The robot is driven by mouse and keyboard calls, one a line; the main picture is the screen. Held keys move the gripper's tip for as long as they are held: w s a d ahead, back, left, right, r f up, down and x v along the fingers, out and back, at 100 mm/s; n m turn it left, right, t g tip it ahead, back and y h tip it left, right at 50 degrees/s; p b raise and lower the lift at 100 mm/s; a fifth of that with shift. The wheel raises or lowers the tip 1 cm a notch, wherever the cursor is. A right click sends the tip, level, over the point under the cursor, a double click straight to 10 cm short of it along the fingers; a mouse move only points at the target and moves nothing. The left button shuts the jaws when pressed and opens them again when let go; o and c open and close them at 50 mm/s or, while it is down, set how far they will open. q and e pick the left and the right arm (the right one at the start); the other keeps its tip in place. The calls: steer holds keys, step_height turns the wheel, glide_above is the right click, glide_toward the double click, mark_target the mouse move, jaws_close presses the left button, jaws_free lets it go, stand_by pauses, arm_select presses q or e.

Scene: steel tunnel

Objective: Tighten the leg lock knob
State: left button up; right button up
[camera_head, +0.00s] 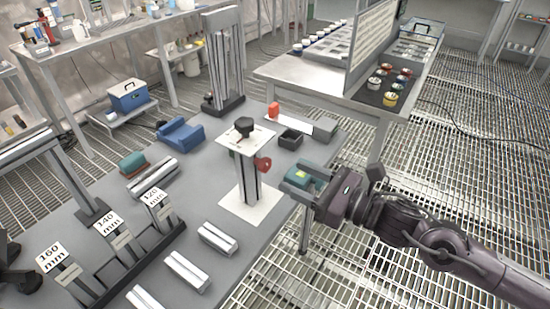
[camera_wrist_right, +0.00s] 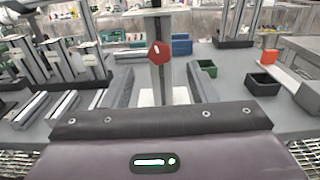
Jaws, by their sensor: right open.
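An upright grey metal leg (camera_head: 247,178) stands on a white sheet (camera_head: 268,203) on the grey bench. A black knob (camera_head: 244,125) sits on its top, above a white plate. A red knob (camera_head: 263,163) sticks out from its right side; in the right wrist view the red knob (camera_wrist_right: 159,53) faces the camera, ahead of the fingers. My right gripper (camera_head: 295,181) is open, to the right of the leg and apart from the red knob. In the wrist view its fingers (camera_wrist_right: 160,92) are spread, with nothing held between them.
Stands labelled 120, 140 and 160 mm (camera_head: 107,224) are at left. Several metal bars (camera_head: 187,271) lie in front. A black bin (camera_head: 290,138), an orange piece (camera_head: 273,111) and a blue block (camera_head: 180,132) are behind. A tall profile stand (camera_head: 224,65) is at the back.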

mark_target(268, 165)
steer(key=p+x, duration=0.1)
steer(key=x, duration=0.6)
arm_select(q)
steer(key=s, duration=0.3)
steer(key=shift+a, duration=0.35)
arm_select(e)
steer(key=c, duration=1)
